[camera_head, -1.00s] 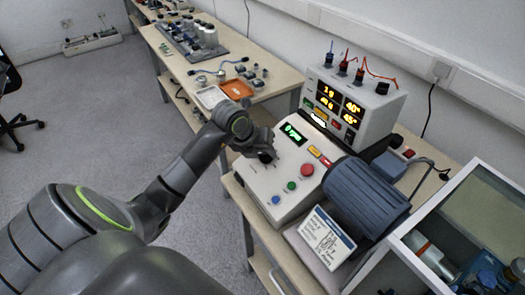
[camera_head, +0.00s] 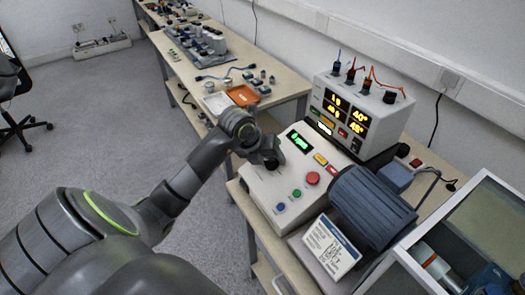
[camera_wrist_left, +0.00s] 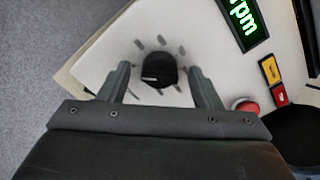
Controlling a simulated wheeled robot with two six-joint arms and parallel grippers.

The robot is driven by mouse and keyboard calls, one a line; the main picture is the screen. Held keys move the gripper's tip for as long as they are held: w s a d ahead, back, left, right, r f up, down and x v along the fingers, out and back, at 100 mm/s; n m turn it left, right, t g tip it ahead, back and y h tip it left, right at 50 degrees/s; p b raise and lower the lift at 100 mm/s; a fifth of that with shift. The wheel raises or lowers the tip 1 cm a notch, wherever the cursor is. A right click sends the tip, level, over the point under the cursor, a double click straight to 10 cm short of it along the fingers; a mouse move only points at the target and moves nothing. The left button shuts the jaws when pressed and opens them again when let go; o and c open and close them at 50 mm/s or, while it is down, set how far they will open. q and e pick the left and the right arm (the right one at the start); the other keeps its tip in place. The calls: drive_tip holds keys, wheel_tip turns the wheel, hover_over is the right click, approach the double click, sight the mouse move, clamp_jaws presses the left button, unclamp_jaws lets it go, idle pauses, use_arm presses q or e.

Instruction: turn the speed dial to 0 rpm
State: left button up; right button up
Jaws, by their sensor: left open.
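The speed dial (camera_head: 271,163) is a black round knob on the sloping face of the white control unit (camera_head: 262,189). In the left wrist view the dial (camera_wrist_left: 158,72) shows a pale pointer line, with grey marks around it. The green display (camera_head: 299,141) appears to read 0 rpm; the wrist view shows only "rpm" on the display (camera_wrist_left: 241,24). My left gripper (camera_head: 262,157) is open and empty close to the dial. In the wrist view its fingers stand on either side of the dial, with gaps. My right gripper is not in view.
A red button (camera_head: 312,178), a green button (camera_head: 296,193) and a blue button (camera_head: 280,207) sit near the dial. A ribbed motor (camera_head: 370,205) and a lit meter box (camera_head: 350,112) stand beside the unit. An open case (camera_head: 480,225) lies at right.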

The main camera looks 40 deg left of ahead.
use_arm(q)
drive_tip(key=v, duration=1.7)
drive_tip(key=shift+b, duration=0.35)
